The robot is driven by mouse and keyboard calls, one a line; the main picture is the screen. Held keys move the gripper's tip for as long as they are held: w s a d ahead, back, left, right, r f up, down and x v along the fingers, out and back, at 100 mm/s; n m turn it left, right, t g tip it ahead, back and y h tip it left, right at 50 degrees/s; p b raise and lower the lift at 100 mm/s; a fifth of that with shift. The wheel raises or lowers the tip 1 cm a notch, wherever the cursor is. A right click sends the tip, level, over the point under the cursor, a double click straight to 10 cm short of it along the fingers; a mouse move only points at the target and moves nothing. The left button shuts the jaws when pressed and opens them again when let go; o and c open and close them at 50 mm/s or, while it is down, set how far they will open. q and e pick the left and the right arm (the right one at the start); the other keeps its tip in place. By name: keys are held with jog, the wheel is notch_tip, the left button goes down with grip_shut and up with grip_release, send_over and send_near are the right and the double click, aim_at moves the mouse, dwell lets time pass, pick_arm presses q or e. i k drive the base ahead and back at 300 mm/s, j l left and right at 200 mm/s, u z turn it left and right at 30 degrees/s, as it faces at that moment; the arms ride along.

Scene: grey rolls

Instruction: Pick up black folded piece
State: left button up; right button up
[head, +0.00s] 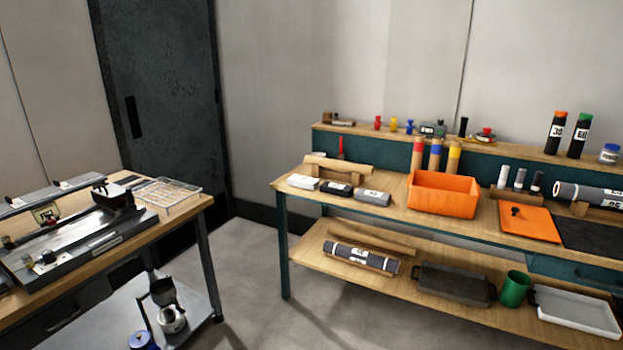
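Three small folded pieces lie in a row on the top of the right workbench (395,183), near its left front edge. The black folded piece (336,189) is in the middle and has a pale label on it. A white folded piece (303,182) lies to its left and a grey folded piece (373,198) to its right. Neither of my grippers shows in the head view.
A wooden roll (338,165) lies behind the folded pieces. An orange bin (443,195) stands to their right. A lower shelf holds a dark labelled roll (361,258) and trays. Another bench (185,207) stands at left, with open floor (245,265) between.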

aim_at(331, 188)
jog(key=i+j+z, duration=0.15)
jog(key=i, duration=0.55)
jog(key=i+j+z, duration=0.15)
jog(key=i, duration=0.55)
